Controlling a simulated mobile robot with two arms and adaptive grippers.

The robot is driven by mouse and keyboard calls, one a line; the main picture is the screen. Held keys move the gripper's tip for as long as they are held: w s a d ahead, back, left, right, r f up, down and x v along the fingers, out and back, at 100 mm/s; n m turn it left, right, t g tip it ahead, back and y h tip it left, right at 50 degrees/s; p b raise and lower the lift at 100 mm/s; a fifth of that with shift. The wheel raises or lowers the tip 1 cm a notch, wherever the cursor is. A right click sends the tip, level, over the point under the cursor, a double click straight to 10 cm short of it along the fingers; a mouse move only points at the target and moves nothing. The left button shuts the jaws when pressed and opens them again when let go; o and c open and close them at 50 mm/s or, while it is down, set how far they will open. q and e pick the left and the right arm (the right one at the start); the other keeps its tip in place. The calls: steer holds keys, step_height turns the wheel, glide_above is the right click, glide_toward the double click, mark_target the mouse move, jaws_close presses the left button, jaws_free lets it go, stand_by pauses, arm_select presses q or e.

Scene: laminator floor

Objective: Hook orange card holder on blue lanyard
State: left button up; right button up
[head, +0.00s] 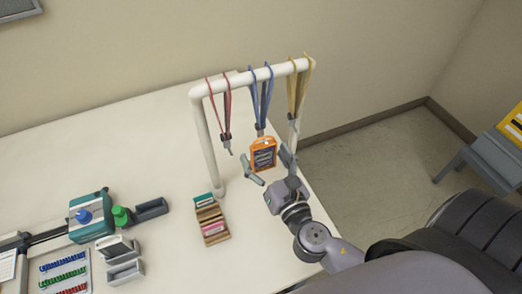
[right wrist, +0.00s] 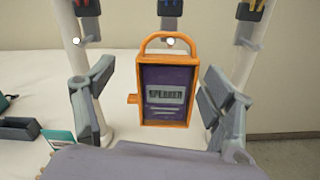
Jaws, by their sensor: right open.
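The orange card holder (head: 263,154) hangs upright below the blue lanyard (head: 261,95) on the white rack. In the right wrist view the orange card holder (right wrist: 168,88) shows its dark card face, and its top loop is at the hook of the middle lanyard (right wrist: 170,22). My right gripper (head: 268,168) is open, with its fingers on either side of the holder and apart from it; in the right wrist view the open fingers (right wrist: 160,95) flank it with gaps. My left gripper is not in view.
A red lanyard (head: 222,105) and a yellow lanyard (head: 298,88) hang on either side on the white rack (head: 207,150). A wooden box with cards (head: 211,222) stands below on the table. A teal device (head: 90,215) and grey trays (head: 122,260) are at the left.

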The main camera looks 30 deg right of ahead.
steer(key=s+a+n+y+b, duration=0.1)
steer(key=s+n+b, duration=0.1)
steer(key=s, duration=0.4)
steer(key=shift+a+r+n+b, duration=0.3)
steer(key=shift+r+n+b, duration=0.05)
steer(key=shift+r+n, duration=0.1)
